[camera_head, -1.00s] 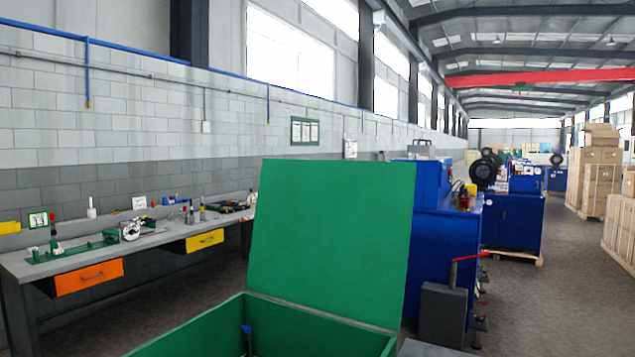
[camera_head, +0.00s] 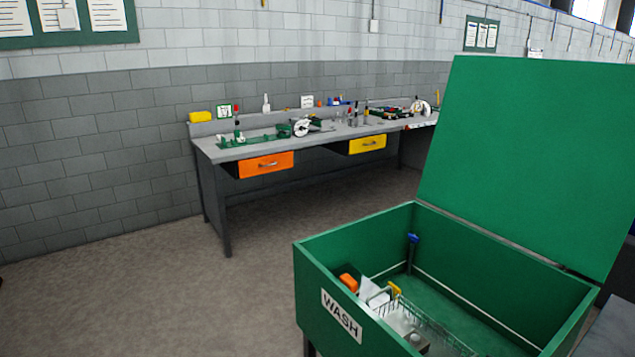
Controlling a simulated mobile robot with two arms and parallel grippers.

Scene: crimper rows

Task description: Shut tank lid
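The green wash tank (camera_head: 312,268) stands at the lower right, with a white WASH label on its front wall. Its green lid (camera_head: 535,160) stands open, raised from the tank's far right edge and leaning back slightly. Inside the tank are a wire basket (camera_head: 432,322), an orange item (camera_head: 348,282), a white item (camera_head: 373,292) and a blue-topped upright piece (camera_head: 412,240) at the back corner. Neither of my grippers shows in the head view.
A grey workbench (camera_head: 225,152) with an orange drawer (camera_head: 266,164) and a yellow drawer (camera_head: 367,144) stands along the block wall, holding several tools. The floor (camera_head: 130,290) left of the tank is clear. A grey surface (camera_head: 608,335) shows at the lower right corner.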

